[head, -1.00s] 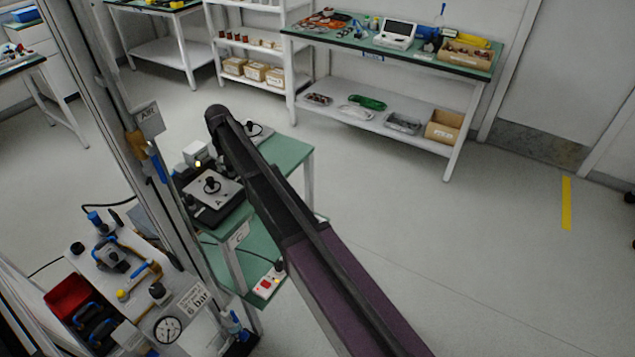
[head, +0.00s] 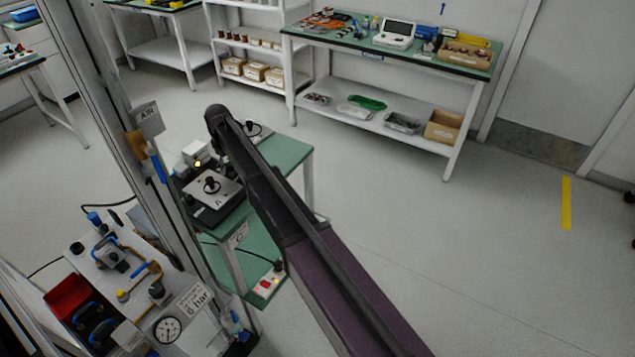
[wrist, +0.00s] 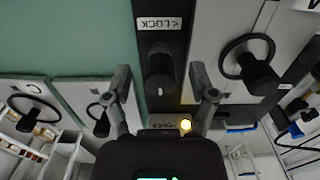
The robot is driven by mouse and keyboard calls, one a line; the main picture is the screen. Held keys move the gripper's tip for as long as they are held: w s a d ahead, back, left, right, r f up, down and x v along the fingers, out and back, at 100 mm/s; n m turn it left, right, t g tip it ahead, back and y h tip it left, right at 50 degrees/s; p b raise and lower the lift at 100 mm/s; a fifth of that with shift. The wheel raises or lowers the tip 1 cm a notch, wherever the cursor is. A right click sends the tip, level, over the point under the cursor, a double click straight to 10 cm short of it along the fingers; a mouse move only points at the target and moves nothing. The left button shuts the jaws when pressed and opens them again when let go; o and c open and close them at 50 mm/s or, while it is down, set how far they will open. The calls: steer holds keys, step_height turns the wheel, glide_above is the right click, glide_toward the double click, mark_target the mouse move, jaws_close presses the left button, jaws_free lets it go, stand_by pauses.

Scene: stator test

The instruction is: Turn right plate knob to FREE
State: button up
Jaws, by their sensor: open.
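In the wrist view, a dark knob (wrist: 160,74) with a small white mark stands on a dark strip. A white label reading LOCK with an arrow (wrist: 159,23) lies above it. My gripper (wrist: 160,80) is open, with one finger on each side of the knob. Gaps show between the fingers and the knob. A second label (wrist: 168,126) below the knob is partly hidden by my gripper, beside a lit yellow lamp (wrist: 185,125). In the head view, my arm covers part of the fixture, and the gripper and this knob cannot be made out.
Grey plates with black ring handles flank the strip, one at right (wrist: 251,62) and others at left (wrist: 28,105). In the head view, plate A (head: 212,188) sits on the green table (head: 290,152). A pneumatic panel (head: 120,265) and a metal post stand at left.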

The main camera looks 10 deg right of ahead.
mark_target(229, 164)
steer(key=n, duration=0.6)
steer(key=shift+r, duration=0.1)
step_height(229, 164, up, 14)
steer(key=p, duration=1.4)
steer(key=s+d+f+m+b, duration=0.3)
steer(key=s+d+m, duration=0.3)
steer(key=s+d, duration=0.4)
steer(key=s+d+f+m+b, duration=0.3)
steer(key=s+d+m, duration=0.2)
steer(key=s+d, duration=0.5)
steer(key=shift+s+d+f+m, duration=0.3)
steer(key=shift+d+m, duration=0.1)
steer(key=shift+d, duration=2.6)
steer(key=s+d+m, duration=0.4)
steer(key=s+d, duration=0.2)
steer(key=s, duration=0.3)
steer(key=shift+s+d+m, duration=0.2)
steer(key=shift+s+m, duration=0.1)
